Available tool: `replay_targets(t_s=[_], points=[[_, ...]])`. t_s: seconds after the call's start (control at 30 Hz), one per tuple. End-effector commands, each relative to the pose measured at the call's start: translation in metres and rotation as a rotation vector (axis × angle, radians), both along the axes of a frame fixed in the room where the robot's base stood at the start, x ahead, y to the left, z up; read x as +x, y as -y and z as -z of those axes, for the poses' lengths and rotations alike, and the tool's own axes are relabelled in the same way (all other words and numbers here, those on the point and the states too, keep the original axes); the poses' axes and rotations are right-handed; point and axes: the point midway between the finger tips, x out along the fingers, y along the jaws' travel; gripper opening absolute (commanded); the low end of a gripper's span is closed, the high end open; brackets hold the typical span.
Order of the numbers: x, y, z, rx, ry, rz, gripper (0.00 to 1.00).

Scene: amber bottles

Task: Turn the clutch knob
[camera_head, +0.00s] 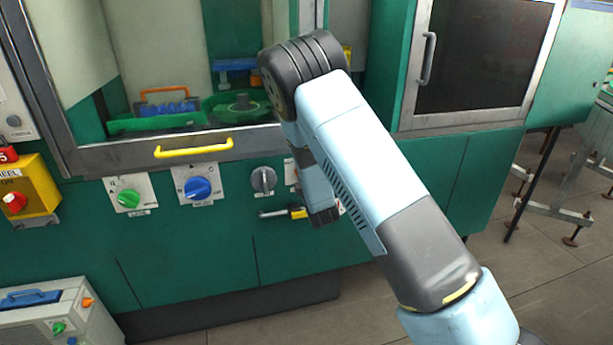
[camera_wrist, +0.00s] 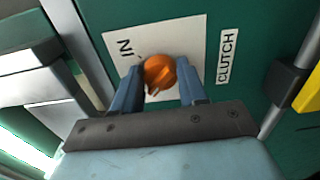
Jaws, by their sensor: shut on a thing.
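The clutch knob (camera_wrist: 160,74) is orange and round, on a white plate marked "IN" beside a CLUTCH label (camera_wrist: 227,56) on the green panel. My gripper (camera_wrist: 159,70) has its two blue fingers on either side of the knob and is shut on it. The knob's lower part is partly hidden by the gripper. In the head view my arm covers the knob and the fingers. Only an edge of a white plate shows just left of the arm.
A grey knob (camera_head: 263,180), a blue knob (camera_head: 198,188) and a green knob (camera_head: 128,198) sit left of my arm. A yellow handle (camera_head: 194,148) is above the knobs.

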Motion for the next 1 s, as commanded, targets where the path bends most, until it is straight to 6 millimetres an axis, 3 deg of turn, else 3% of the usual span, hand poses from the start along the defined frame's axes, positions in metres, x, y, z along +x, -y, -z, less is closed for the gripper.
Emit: replay_targets(t_s=[0.03, 0.07, 0.3, 0.67, 1.0], points=[[-0.001, -0.002, 0.002, -0.002, -0.005, -0.003, 0.11], [-0.001, -0.002, 0.002, -0.001, -0.005, -0.003, 0.45], [-0.001, -0.001, 0.002, -0.001, -0.004, -0.002, 0.66], [-0.008, 0.002, 0.001, -0.001, -0.004, -0.001, 0.66], [-0.065, 0.018, 0.002, -0.001, -0.005, -0.001, 0.66]])
